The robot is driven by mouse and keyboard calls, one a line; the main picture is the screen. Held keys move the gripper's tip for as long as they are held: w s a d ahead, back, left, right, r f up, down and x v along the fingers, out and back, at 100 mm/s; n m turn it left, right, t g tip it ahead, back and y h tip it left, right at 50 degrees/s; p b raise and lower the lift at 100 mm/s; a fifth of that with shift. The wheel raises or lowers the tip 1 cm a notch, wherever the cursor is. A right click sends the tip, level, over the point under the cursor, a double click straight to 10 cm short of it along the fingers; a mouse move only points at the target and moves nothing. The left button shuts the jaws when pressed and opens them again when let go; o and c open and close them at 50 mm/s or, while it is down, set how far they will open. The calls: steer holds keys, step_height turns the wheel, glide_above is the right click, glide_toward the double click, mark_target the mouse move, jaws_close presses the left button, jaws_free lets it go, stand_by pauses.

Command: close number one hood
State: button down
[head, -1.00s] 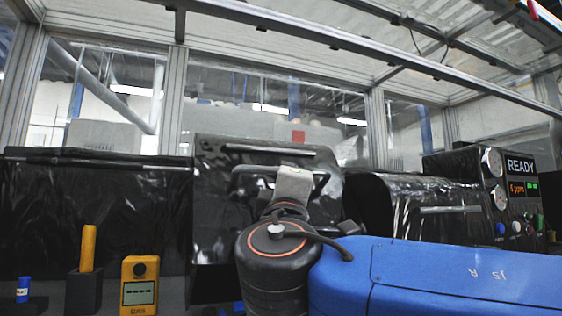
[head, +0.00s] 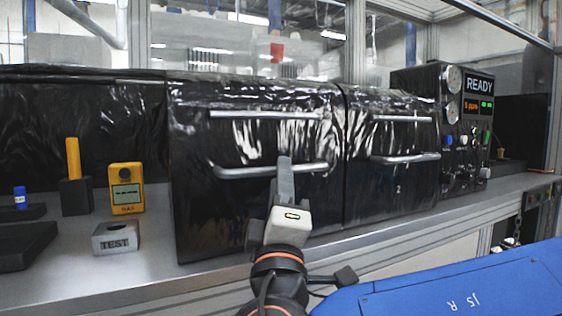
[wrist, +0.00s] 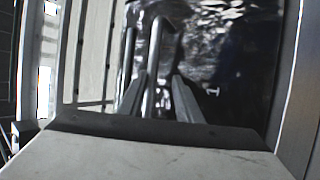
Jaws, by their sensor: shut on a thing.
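The number one hood (head: 255,207) is a glossy black cover in the middle of the head view. Its front hangs down, roughly level with the hood beside it. It has an upper metal bar (head: 240,115) and a lower handle (head: 235,172). My gripper (head: 284,168) is at the lower handle's middle, shut on it. In the wrist view the handle (wrist: 154,48) runs between the two fingers (wrist: 158,95), and a white "1" shows on the hood (wrist: 225,60). The fingers hide part of the handle.
The number two hood (head: 392,165) stands directly to the right, with the READY panel (head: 465,120) beyond it. A TEST block (head: 115,238), yellow meter (head: 127,188) and orange cylinder in a black stand (head: 76,195) are on the metal bench (head: 150,275) at left.

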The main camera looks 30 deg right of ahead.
steer(key=shift+w+a+f+y, duration=0.1)
steer(key=shift+f+y, duration=0.2)
steer(key=shift+f, duration=0.5)
steer(key=c, duration=1.8)
jaws_free()
steer(key=shift+o, duration=0.2)
steer(key=v, duration=0.7)
steer(key=shift+s, duration=0.25)
steer(key=shift+r, duration=0.1)
